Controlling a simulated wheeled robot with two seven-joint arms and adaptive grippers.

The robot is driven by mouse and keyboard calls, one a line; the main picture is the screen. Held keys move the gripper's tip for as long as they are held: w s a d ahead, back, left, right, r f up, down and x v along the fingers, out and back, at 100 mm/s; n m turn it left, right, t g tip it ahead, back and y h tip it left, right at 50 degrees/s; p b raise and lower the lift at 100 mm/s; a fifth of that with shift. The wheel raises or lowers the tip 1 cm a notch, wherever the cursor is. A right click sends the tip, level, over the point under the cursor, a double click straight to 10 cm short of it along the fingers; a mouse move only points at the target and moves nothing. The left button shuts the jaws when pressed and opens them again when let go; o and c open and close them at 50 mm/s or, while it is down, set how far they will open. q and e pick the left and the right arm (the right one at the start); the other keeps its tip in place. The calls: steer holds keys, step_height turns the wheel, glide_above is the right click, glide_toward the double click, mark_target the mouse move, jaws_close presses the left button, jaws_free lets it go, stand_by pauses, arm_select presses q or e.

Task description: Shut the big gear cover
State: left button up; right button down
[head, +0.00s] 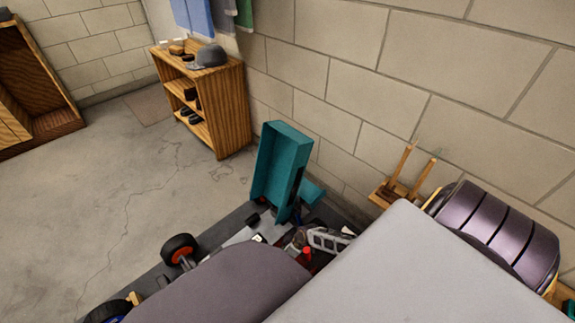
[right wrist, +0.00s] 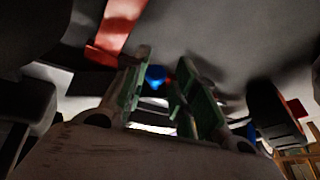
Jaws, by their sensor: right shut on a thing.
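The teal, box-shaped cover (head: 283,160), which looks like the big gear cover, stands upright and open over the racecar in the head view. Its hollow side faces left. Below it, the car's inner parts (head: 300,240) are exposed, with red, silver and black pieces. My right gripper (right wrist: 160,92) shows in the right wrist view, with two green-padded fingers around a small gap. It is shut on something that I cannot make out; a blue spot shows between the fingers. The gripper is hidden in the head view by large grey shapes. My left gripper is not in view.
A wooden shelf (head: 212,105) with a cap stands against the wall. A wooden rack (head: 405,180) and a stack of tyres (head: 500,235) are at right. The floor (head: 80,210) at left is clear.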

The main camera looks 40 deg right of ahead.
steer(key=c, duration=1.3)
jaws_free()
steer(key=shift+w+d+r, duration=0.1)
steer(key=shift+w+d, duration=0.25)
steer(key=shift+d, duration=0.3)
steer(key=shift+c, duration=0.2)
steer(key=shift+o, duration=0.2)
steer(key=shift+s+a, duration=0.2)
steer(key=shift+a, duration=0.1)
steer(key=v, duration=1.2)
